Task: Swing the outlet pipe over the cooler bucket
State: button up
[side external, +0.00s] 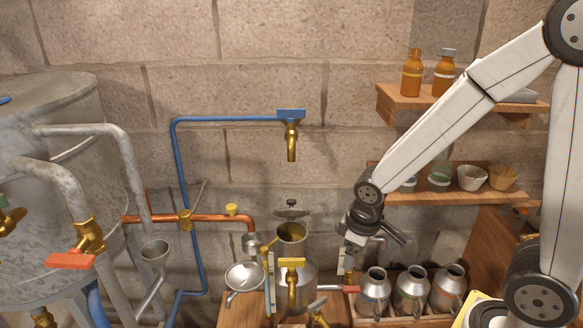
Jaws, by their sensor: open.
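A copper pipe (210,217) runs right from the still and bends down to a metal end over the bench; it looks like the outlet pipe. A yellow knob (232,209) sits on it. An open metal vessel (302,272) with a brass tap stands right of the pipe's end; I cannot tell surely whether it is the cooler bucket. My gripper (347,272) points down, right of this vessel and apart from the copper pipe. It is open, with its fingers small and partly hard to see. A short bar with a red end (345,288) shows just below it.
Several metal cans (411,290) stand in a wooden rack close to my gripper's right. A funnel (154,250) and a shallow bowl (245,276) are at left. A blue pipe (230,119) carries a brass tap above the vessel. Wall shelves (440,197) are behind my arm.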

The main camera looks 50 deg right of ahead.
jog(key=w+d+f+n+t+h, duration=0.1)
jog(key=w+d+f+n+h, duration=0.1)
jog(key=w+n+h, duration=0.4)
jog(key=w+d+f+n+t+h, duration=0.1)
jog(key=w+d+f+n+h, duration=0.1)
jog(key=w+n, duration=0.8)
jog(key=n+t, duration=1.2)
send_near(231, 204)
jog(key=w, duration=0.1)
jog(key=w+d, duration=0.1)
jog(key=shift+w+d+y, duration=0.25)
jog(key=shift+w+y, duration=0.05)
jog(key=shift+w, duration=0.05)
jog(key=shift+x, duration=3.9)
jog(key=shift+d+f, duration=0.1)
jog(key=shift+c, duration=0.2)
